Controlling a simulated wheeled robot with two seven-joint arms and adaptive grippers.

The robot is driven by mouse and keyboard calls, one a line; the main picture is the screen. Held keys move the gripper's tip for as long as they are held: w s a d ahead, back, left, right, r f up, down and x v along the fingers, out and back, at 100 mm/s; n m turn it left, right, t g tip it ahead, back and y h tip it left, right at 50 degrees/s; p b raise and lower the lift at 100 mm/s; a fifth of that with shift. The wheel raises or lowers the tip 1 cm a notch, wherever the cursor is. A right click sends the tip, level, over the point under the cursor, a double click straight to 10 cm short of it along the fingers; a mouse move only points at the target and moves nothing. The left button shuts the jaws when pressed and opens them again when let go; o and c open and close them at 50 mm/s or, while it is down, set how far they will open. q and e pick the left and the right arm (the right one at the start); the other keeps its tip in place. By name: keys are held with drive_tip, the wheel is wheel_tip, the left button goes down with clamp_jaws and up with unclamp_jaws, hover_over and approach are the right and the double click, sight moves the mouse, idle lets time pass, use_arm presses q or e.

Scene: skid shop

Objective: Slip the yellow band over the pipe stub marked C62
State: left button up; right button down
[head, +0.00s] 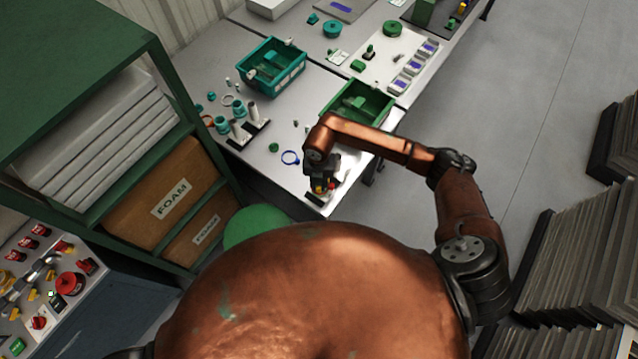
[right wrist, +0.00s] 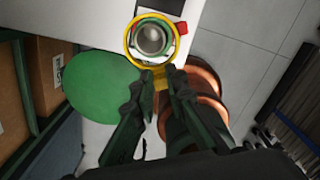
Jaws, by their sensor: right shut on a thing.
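The yellow band (right wrist: 129,50) is a ring with a small tab in the right wrist view. My right gripper (right wrist: 158,80) is shut on the tab. In the head view this gripper (head: 322,178) is over the near corner of the table, with a bit of yellow below it. A round grey pipe stub (right wrist: 152,40) shows inside the ring, seen from above. I cannot tell whether the band is around the stub or still above it. No C62 mark is readable. My left gripper is not in view.
A red piece (right wrist: 180,28) lies beside the ring. Other stubs (head: 239,130) stand further left. A green bin (head: 352,112) and a teal bin (head: 272,68) stand behind. A green round thing (head: 255,226) is below the table edge.

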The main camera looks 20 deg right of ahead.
drive_tip(key=shift+f+b, duration=1.7)
drive_tip(key=shift+f, duration=1.1)
idle(3.7)
drive_tip(key=c, duration=1.8)
unclamp_jaws()
drive_tip(key=shift+c, duration=0.2)
drive_tip(key=shift+o, duration=0.4)
drive_tip(key=o, duration=0.3)
drive_tip(key=shift+r, duration=0.1)
